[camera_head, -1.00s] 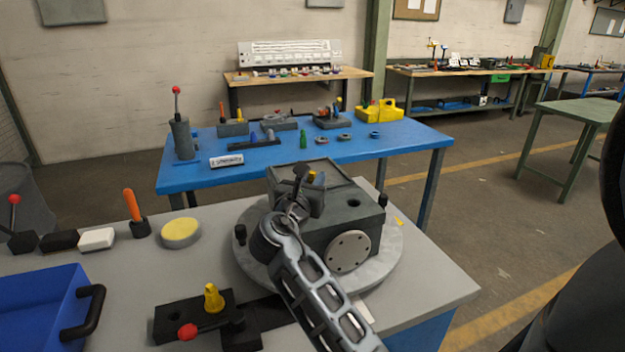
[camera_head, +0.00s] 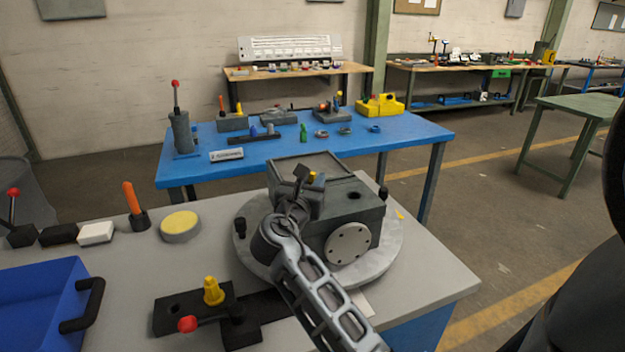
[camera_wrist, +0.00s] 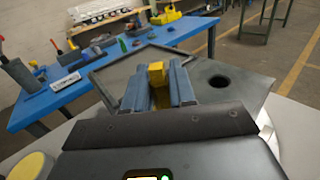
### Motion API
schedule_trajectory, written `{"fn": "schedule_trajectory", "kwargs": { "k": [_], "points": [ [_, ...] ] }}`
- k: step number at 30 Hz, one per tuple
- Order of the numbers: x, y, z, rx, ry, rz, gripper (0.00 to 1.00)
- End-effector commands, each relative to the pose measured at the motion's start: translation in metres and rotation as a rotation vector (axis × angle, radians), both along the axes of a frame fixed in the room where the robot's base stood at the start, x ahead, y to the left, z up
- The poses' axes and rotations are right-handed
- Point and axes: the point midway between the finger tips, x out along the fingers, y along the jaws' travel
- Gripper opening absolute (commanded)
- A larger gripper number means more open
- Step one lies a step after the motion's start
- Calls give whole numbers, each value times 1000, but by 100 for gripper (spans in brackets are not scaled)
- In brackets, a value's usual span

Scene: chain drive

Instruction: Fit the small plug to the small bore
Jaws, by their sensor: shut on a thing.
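My gripper (camera_wrist: 156,90) is shut on a yellow plug (camera_wrist: 156,73), whose squarish top shows between the fingertips. In the head view, the gripper (camera_head: 306,183) and the plug (camera_head: 313,177) are over the top of a grey housing (camera_head: 340,222). The plug's lower end is hidden. A dark round bore (camera_wrist: 219,82) is open in the housing top, to the right of the gripper and apart from it; the head view shows it too (camera_head: 353,195). Whether another bore lies beneath the plug, I cannot tell. A second yellow plug (camera_head: 213,290) stands upright in a black holder (camera_head: 190,310).
The housing sits on a round plate (camera_head: 390,250) with dark posts at its sides. A raised rectangular frame (camera_wrist: 112,75) lies beyond the fingers. A blue bin (camera_head: 40,305), yellow-topped disc (camera_head: 181,226) and orange-handled tool (camera_head: 132,198) stand at left. The bench's right corner is clear.

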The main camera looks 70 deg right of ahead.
Motion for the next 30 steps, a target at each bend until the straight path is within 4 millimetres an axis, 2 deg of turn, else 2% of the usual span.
{"fn": "schedule_trajectory", "kwargs": {
  "k": [20,21,30],
  "points": [
    [0,0,-16,0,1,0,0],
    [0,0,-15,-1,0,0,29],
    [0,0,-15,0,0,0,55]
  ]
}}
